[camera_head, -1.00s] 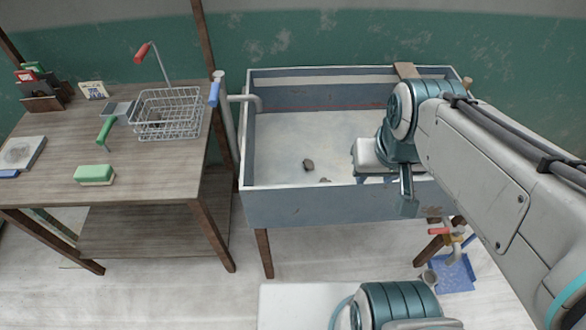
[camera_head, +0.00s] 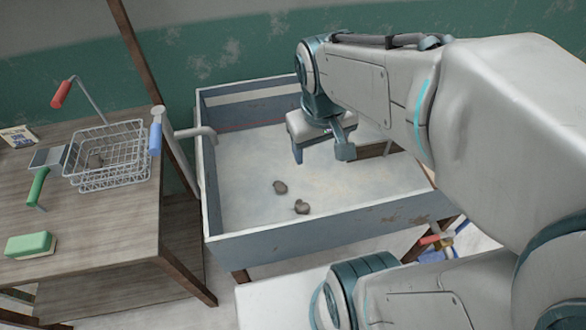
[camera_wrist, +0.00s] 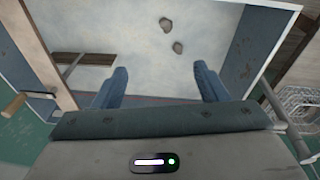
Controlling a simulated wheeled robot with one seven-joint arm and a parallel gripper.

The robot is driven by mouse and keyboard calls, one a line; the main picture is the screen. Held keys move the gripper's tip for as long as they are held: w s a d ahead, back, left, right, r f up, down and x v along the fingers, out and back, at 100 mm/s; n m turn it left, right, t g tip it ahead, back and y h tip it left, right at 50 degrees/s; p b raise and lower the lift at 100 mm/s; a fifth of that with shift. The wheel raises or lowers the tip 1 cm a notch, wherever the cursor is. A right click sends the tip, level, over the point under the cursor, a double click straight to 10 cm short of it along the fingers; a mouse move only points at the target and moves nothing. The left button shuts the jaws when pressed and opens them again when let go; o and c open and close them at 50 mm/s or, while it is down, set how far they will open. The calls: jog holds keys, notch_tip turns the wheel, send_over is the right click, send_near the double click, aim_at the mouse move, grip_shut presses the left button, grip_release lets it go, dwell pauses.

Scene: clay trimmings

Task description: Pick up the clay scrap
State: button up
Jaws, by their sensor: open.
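Two small grey-brown clay scraps lie on the pale floor of the blue-grey sink trough: one clay scrap (camera_head: 280,187) farther back and a second clay scrap (camera_head: 301,207) nearer the front wall. They also show in the wrist view, one scrap (camera_wrist: 166,24) and the other scrap (camera_wrist: 178,47), beyond my fingertips. My gripper (camera_head: 321,154) is open and empty above the trough, behind and to the right of the scraps. In the wrist view its two fingers (camera_wrist: 161,82) stand wide apart with bare trough floor between them.
The trough's walls (camera_head: 330,240) rise around the scraps. A wooden table (camera_head: 110,225) at left carries a wire basket (camera_head: 110,155) with a lump in it, a green-handled tool (camera_head: 38,187) and a green sponge block (camera_head: 30,244). A pipe (camera_head: 195,132) reaches over the trough's left edge.

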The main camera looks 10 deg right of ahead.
jog(key=w+a+f+n+g+h+b, duration=0.1)
jog(key=w+f+n+g+b, duration=0.2)
jog(key=f, duration=0.4)
jog(key=w+a+f+n+b, duration=0.1)
jog(key=w+f+b, duration=0.3)
jog(key=w+f, duration=0.25)
jog(key=n+g+h+b, duration=0.1)
jog(key=n+g+b, duration=0.1)
jog(key=b, duration=0.2)
send_near(301, 205)
jog(key=x, duration=0.2)
jog(key=b+x, duration=0.1)
jog(key=shift+s+f, duration=0.25)
jog(key=shift+s, duration=0.2)
jog(key=shift+w+b+x, duration=0.2)
jog(key=shift+x, duration=1.15)
jog(key=shift+w+b+x, duration=0.2)
jog(key=shift+w+x, duration=0.05)
jog(key=shift+x, duration=1.15)
jog(key=c, duration=1.1)
